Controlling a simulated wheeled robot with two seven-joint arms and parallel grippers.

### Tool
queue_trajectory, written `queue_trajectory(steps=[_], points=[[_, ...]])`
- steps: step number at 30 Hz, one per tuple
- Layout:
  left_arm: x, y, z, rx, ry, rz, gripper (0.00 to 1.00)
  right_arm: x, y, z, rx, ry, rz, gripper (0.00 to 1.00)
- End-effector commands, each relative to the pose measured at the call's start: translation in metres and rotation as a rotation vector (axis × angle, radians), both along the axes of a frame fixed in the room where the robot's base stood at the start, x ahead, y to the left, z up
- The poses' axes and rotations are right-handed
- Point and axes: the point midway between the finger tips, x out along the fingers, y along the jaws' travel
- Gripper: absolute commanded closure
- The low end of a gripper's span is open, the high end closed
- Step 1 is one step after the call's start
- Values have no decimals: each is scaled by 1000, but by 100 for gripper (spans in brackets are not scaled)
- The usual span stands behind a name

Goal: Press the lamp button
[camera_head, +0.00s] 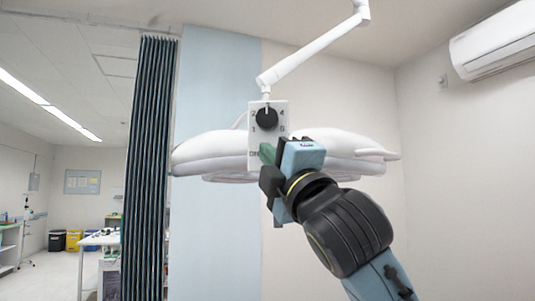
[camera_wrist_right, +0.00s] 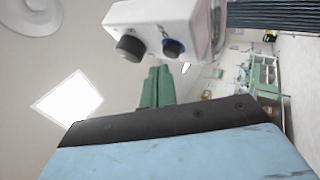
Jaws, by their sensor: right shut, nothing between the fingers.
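The lamp (camera_head: 205,150) hangs from a white arm, with a white control box (camera_head: 281,108) on its front. The box has a black knob (camera_head: 266,118) with numbers around it. In the right wrist view, the box (camera_wrist_right: 165,14) shows the black knob (camera_wrist_right: 130,48) and a blue button (camera_wrist_right: 174,47). My right gripper (camera_head: 267,153) is shut and empty, its green fingertips in front of the box's lower part, hiding the button in the head view. In the right wrist view, the fingertips (camera_wrist_right: 157,72) are just below the button, with a small gap in the picture. My left gripper is out of view.
A dark pleated curtain (camera_head: 148,170) and a pale blue panel (camera_head: 217,230) stand at the left of the lamp. An air conditioner (camera_head: 495,42) is high on the right wall. The space right of the lamp is bare wall.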

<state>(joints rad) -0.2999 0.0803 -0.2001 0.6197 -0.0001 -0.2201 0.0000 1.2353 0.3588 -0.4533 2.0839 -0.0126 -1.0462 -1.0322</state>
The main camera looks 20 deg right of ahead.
Motion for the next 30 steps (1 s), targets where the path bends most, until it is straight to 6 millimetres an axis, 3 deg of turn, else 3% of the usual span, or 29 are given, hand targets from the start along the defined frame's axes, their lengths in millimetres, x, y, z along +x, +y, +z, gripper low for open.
queue_trajectory(steps=[30], points=[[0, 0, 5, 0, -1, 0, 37, 10, -4, 0, 0, 1, -1, 100]])
